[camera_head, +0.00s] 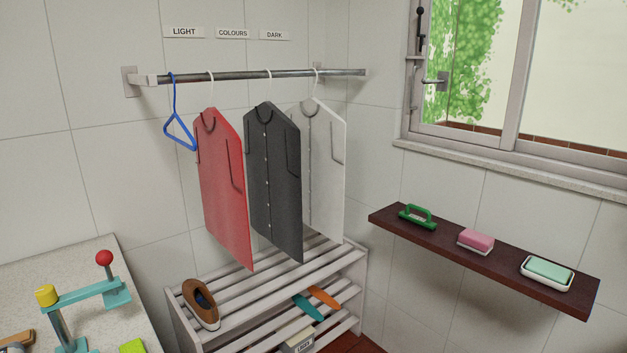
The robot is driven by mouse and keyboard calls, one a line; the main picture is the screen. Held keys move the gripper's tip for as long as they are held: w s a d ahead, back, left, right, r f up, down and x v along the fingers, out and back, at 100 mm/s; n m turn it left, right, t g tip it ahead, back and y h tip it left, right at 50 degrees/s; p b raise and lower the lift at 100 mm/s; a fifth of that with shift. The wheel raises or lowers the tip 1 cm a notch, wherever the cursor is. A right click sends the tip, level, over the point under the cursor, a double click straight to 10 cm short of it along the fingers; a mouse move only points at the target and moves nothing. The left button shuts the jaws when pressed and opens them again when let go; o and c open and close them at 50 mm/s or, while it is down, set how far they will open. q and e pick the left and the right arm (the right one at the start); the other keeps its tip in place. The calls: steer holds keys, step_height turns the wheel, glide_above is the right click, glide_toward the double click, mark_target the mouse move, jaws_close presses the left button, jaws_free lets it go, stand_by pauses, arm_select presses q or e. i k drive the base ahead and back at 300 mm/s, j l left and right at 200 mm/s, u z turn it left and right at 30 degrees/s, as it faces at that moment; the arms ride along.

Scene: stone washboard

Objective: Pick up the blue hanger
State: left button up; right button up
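The blue hanger (178,130) hangs empty by its hook at the left end of the metal rail (300,74). Its triangular body tilts down to the right, close to the shoulder of the red shirt. Neither my left nor my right gripper shows in the head view.
A red shirt (222,185), a dark shirt (274,180) and a white shirt (325,165) hang right of the hanger. Below is a slatted rack (255,292) with a brown shoe (200,303). A dark shelf (480,262) is at right; a stone counter (75,262) is at lower left.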

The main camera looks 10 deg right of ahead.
mark_target(193, 148)
steer(key=i+l+z, duration=0.2)
steer(key=i+z, duration=0.65)
steer(key=z, duration=0.15)
steer(key=u, duration=1.85)
